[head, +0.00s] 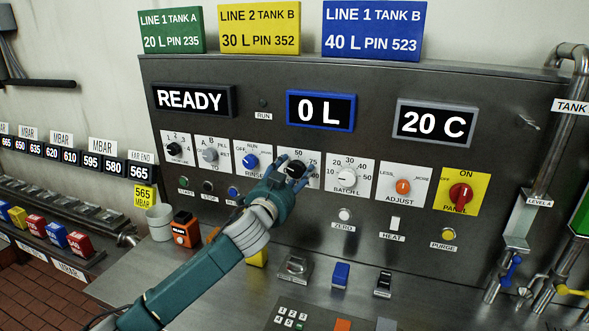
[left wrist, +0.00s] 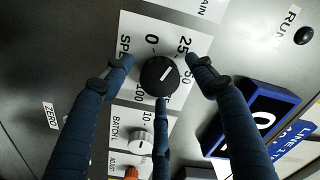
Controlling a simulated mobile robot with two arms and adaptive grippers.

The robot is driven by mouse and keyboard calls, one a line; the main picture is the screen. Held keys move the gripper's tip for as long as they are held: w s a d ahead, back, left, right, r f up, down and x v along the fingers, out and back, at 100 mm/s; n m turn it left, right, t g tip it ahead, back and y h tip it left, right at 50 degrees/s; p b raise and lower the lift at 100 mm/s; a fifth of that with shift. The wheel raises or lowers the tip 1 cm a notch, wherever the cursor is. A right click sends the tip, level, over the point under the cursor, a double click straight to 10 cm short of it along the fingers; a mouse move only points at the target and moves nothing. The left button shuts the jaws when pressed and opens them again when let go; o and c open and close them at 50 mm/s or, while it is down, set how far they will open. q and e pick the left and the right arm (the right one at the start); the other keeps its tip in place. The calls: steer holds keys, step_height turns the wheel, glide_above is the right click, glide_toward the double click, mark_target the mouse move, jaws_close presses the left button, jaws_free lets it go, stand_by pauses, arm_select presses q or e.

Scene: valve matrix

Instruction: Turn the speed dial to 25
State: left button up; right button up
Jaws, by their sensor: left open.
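The speed dial (head: 296,169) is a black round knob on a white plate on the steel panel. It also shows in the left wrist view (left wrist: 158,77), on a plate marked with 0, 25, 50 and 100. Its white pointer line slants to the upper right there, toward the 25 and 50 side; the exact reading is hard to tell. My left gripper (head: 290,174) is open in front of the dial. In the left wrist view its three dark fingers (left wrist: 160,80) spread around the knob, left, right and below, with no clear grip. My right gripper is out of view.
A batch dial (head: 347,175) sits just right of the speed plate, and a blue rinse dial (head: 250,161) to its left. The blue-framed display (head: 320,111) above reads 0 L. A red panel switch (head: 460,195) is farther right. A counter with small blocks lies below.

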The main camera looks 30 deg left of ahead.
arm_select(q)
steer(key=shift+w, duration=0.25)
steer(key=c, duration=1.2)
steer(key=shift+o, duration=0.2)
steer(key=shift+r+m+p, duration=0.1)
steer(key=shift+m+p, duration=0.5)
steer(key=shift+m, duration=0.6)
